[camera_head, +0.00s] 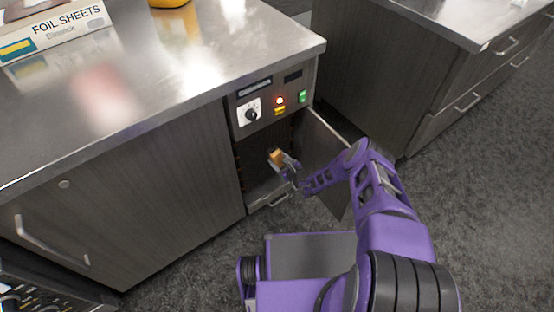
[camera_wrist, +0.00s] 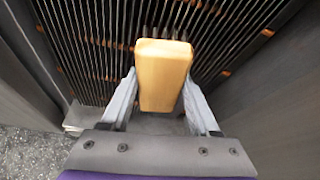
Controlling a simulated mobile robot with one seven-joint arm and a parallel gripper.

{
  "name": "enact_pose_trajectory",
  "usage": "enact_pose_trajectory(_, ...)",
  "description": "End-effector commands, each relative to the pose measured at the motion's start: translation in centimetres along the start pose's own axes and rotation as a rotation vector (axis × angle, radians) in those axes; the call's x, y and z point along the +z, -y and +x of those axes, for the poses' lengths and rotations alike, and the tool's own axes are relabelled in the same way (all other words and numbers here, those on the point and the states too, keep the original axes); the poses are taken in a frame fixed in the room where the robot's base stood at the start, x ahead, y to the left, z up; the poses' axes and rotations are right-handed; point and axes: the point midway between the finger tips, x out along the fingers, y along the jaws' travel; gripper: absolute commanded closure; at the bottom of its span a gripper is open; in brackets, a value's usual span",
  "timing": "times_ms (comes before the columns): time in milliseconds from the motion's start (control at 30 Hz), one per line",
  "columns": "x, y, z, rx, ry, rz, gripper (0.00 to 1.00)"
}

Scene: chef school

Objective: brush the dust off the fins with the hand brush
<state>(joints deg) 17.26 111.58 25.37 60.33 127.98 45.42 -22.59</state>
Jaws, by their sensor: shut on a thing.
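My gripper (camera_head: 286,168) is shut on the hand brush, inside the open compartment under the control panel. The brush's wooden body (camera_head: 276,155) shows as a small tan block in the head view. In the wrist view the hand brush (camera_wrist: 163,75) is a tan block between the two fingers, pointing at the fins. The dark fins (camera_wrist: 100,35) are thin, close-set strips behind it. I cannot tell whether the bristles touch the fins. Dust on the fins is not clear to see.
The compartment door (camera_head: 325,160) stands open to the right, close beside my arm. The control panel (camera_head: 275,98) above has a knob, a red light and a green switch. A foil sheets box (camera_head: 60,30) lies on the steel counter (camera_head: 190,75). Another cabinet (camera_head: 365,75) stands right.

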Motion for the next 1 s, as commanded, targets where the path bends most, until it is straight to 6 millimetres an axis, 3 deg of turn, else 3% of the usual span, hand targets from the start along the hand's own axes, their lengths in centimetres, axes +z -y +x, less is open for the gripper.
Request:
enact_pose_trajectory(500,-1.8,0.1,-4.8,-0.002,-0.001,0.001,1.0)
enact_pose_trajectory(1000,-2.2,0.0,-5.5,0.0,-0.001,0.001,1.0)
